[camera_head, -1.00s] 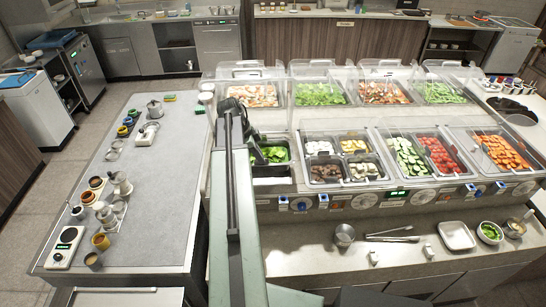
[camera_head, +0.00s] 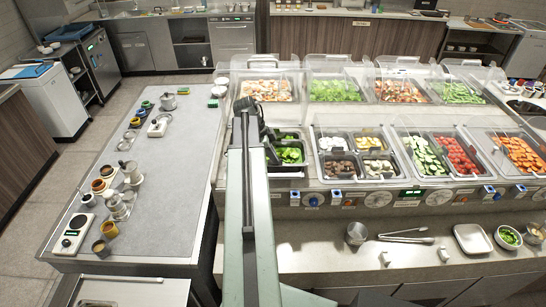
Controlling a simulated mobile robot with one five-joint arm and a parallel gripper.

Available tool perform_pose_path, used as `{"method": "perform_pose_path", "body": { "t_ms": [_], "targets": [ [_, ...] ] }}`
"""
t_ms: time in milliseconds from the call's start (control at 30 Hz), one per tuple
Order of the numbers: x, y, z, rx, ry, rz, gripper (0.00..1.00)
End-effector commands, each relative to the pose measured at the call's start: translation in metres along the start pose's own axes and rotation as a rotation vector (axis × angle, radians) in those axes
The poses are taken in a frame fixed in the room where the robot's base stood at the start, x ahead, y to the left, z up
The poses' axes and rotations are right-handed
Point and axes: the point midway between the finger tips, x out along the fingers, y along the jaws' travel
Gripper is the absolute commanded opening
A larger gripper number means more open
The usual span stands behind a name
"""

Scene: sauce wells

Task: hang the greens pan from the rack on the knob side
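The greens pan (camera_head: 291,157) is a dark-edged rectangular pan of leafy greens at the left end of the front row of wells, just above the knob panel (camera_head: 340,198). My arm reaches up the middle of the picture, and my gripper (camera_head: 270,150) points down at the left part of this pan. The fingertips are small, dark and partly hidden against the pan, so I cannot tell whether they touch it or how far apart they are. Blue knobs and white dials line the front panel. I cannot make out a separate hanging rack.
Lidded wells of vegetables stand right of and behind the pan under clear covers (camera_head: 355,130). The front ledge holds a metal cup (camera_head: 357,233), tongs (camera_head: 405,236), a white tray (camera_head: 472,239) and bowls. A grey side counter (camera_head: 165,190) with jars stands left, across a narrow gap.

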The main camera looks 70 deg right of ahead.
Motion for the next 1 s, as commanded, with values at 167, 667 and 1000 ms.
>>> {"method": "perform_pose_path", "body": {
  "t_ms": [167,667,1000],
  "targets": [
    [0.022,0.0,0.009,0.0,0.001,-0.001,0.0],
    [0.063,0.001,0.027,-0.001,0.001,-0.001,0.0],
    [0.064,0.001,0.028,-0.002,0.001,-0.001,0.0]
  ]
}}
